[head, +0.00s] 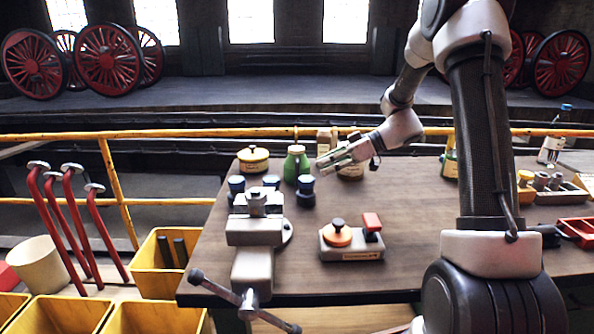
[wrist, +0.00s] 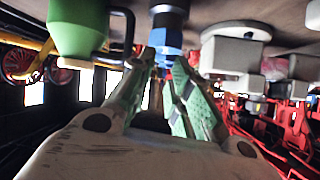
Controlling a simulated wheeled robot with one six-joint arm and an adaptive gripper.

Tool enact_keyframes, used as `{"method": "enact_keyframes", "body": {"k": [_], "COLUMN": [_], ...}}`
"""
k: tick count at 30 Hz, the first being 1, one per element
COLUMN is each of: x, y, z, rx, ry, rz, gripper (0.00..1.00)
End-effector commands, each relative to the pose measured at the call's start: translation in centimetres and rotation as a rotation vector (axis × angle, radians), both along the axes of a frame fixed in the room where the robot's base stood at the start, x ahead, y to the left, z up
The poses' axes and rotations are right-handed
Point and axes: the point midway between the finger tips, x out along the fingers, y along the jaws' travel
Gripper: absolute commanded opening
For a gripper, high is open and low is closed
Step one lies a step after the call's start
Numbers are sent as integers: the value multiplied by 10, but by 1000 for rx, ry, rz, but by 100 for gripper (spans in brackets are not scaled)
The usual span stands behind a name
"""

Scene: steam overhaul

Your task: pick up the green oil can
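The green oil can (head: 296,165) stands upright on the workbench, left of my gripper (head: 321,163) in the head view. It has a pale cap. In the wrist view, which is upside down, the green oil can (wrist: 77,28) is at the upper left with a dark handle beside it, outside the fingers. My gripper (wrist: 164,60) looks open and empty, with a gap between its green-padded fingers. A blue-topped dark object (wrist: 168,38) shows beyond that gap. The can and the fingers appear apart.
A grey vise (head: 254,230) and a block with orange and red parts (head: 351,240) lie nearer. A yellow rail (head: 225,134) runs behind the bench.

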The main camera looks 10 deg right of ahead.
Motion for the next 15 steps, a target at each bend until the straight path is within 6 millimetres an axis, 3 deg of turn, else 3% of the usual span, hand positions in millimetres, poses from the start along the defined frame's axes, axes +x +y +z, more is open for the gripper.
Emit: {"method": "enact_keyframes", "body": {"k": [3,6,15], "x": [28,41,56], "y": [-7,-10,13], "z": [-21,-30,-45], "rx": [41,54,58], "ry": [-103,-160,-187], "rz": [-1,-2,-3], "gripper": [20,20,20]}}
